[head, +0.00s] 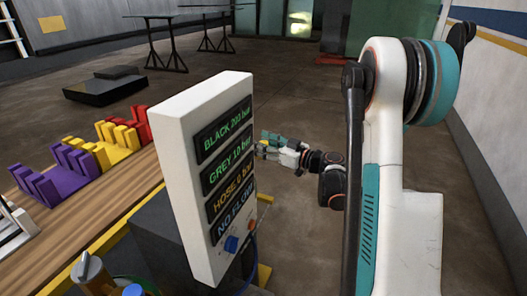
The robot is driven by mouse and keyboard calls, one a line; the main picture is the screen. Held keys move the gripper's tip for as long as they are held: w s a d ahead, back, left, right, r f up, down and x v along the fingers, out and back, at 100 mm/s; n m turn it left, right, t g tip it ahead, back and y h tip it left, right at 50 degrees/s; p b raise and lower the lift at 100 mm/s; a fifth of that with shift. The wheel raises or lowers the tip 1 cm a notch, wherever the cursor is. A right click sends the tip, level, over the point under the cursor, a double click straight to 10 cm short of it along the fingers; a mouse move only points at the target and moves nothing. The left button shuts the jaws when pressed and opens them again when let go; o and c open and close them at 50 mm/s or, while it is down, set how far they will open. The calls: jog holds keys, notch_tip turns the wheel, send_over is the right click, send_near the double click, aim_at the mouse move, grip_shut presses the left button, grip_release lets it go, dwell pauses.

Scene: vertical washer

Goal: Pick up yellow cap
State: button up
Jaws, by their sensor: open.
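No yellow cap can be made out for certain in the head view. A yellow slotted piece (122,146) stands on the wooden table at the left, between a purple one and a red one. A small yellow part shows at the bottom left, beside a grey-topped knob (90,268) and a blue cap (133,290). My gripper (262,147) is open, just right of the display panel's edge and farther back. It points left, well to the right of the table pieces. Its fingertips are partly hidden by the panel, and nothing can be seen held in it.
The white display panel (176,140) stands upright between the table and my arm, with lit text and a blue knob (231,243). The wooden table (120,192) carries purple pieces (38,185) and a red piece (138,122). Open floor lies behind; a wall runs along the right.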

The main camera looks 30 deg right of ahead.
jog(key=c, duration=1.2)
jog(key=shift+r, duration=0.1)
